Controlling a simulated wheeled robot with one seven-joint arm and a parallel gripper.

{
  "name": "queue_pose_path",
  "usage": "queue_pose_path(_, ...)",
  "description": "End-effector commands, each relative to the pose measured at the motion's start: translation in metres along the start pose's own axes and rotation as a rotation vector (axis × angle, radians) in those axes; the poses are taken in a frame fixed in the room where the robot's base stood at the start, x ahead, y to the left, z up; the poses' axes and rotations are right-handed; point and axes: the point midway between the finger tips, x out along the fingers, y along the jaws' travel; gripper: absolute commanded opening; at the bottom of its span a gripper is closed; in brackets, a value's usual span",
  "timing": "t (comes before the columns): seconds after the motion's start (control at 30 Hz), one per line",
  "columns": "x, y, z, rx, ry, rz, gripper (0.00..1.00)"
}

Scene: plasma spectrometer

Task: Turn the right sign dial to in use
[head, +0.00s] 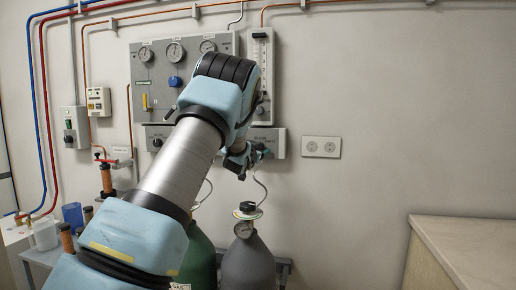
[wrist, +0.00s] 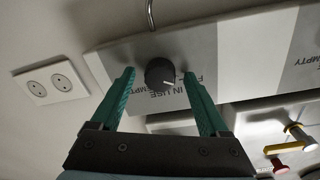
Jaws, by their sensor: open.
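The right sign dial (wrist: 160,72) is a round black knob with a white pointer mark on a pale sign panel (wrist: 250,45). In the wrist view its mark points toward the picture's lower right, near printed words that include "IN USE" and "EMPTY". I cannot tell exactly which word it marks. My gripper (wrist: 158,76) is open, with one green finger on each side of the dial and a gap showing at both sides. In the head view my gripper (head: 262,151) is at the right end of the grey sign strip (head: 279,143), and my arm hides the right dial.
A left sign knob (head: 157,143) shows on the same strip. Above is a gauge panel (head: 150,95) and a flow tube (head: 262,60). A wall socket (head: 321,147) is to the right. Gas cylinders (head: 247,262) with thin hoses stand below. The wall farther right is clear above a counter (head: 470,232).

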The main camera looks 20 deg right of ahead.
Motion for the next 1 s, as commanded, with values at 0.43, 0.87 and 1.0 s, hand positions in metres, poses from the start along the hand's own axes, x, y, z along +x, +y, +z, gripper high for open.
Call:
queue_pose_path(0.43, -0.0003, -0.0003, -0.0001, 0.0, 0.0, 0.0, 0.48)
queue_pose_path(0.87, -0.0003, -0.0002, -0.0002, 0.0, 0.0, 0.0, 0.0)
queue_pose_path(1.0, -0.0003, -0.0001, -0.0001, 0.001, 0.0, 0.0, 0.0)
